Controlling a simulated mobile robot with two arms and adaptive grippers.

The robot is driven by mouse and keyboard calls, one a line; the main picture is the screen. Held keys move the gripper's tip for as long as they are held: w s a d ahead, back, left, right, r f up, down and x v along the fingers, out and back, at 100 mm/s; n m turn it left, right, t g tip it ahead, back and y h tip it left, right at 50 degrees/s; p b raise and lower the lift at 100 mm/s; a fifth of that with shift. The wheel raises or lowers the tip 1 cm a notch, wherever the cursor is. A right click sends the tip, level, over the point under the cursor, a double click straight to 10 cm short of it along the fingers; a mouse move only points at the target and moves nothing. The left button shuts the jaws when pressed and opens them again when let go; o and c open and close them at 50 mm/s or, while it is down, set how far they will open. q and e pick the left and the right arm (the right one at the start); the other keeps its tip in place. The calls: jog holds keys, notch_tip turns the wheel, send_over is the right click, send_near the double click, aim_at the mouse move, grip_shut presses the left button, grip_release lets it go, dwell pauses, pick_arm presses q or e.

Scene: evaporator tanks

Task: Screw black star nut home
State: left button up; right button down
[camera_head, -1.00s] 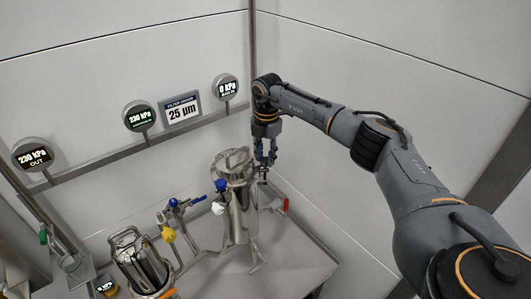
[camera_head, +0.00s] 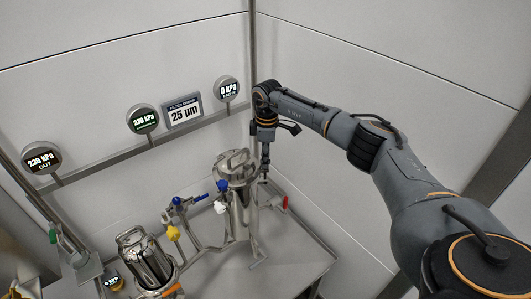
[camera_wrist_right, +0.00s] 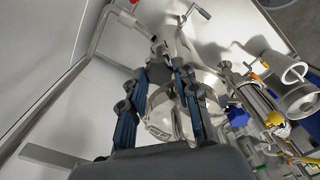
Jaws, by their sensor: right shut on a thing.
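My right gripper (camera_head: 265,172) points down at the right rim of the tall steel filter vessel (camera_head: 238,212), next to its lid (camera_head: 235,163). In the right wrist view, the two fingers of the gripper (camera_wrist_right: 160,68) come together on a dark knob, the black star nut (camera_wrist_right: 157,73). The nut sits at the edge of the vessel's round lid (camera_wrist_right: 165,118). In the head view the nut is too small and too hidden to make out clearly. How far it is screwed down cannot be told. My left gripper is not in view.
A second, shorter steel vessel (camera_head: 145,262) stands at the front left. Valves with blue (camera_head: 222,185), yellow (camera_head: 173,233) and red (camera_head: 285,203) handles surround the vessels. Gauges (camera_head: 142,119) hang on a wall rail. The table's right side (camera_head: 300,255) is bare.

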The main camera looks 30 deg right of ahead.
jog(key=m+p, duration=0.2)
jog(key=m, duration=0.2)
jog(key=shift+r+m+p, duration=0.25)
jog(key=shift+m+p, duration=0.05)
jog(key=shift+p, duration=0.1)
jog(key=m+p, duration=0.2)
jog(key=shift+p, duration=0.4)
jog(key=shift+f+m+p, duration=0.2)
jog(key=shift+m+p, duration=0.35)
jog(key=shift+m, duration=0.15)
jog(key=c, duration=1)
grip_release()
jog(key=shift+a+r, duration=0.1)
jog(key=shift+r, duration=0.35)
jog(key=shift+d+r, duration=0.2)
jog(key=shift+r, duration=3.3)
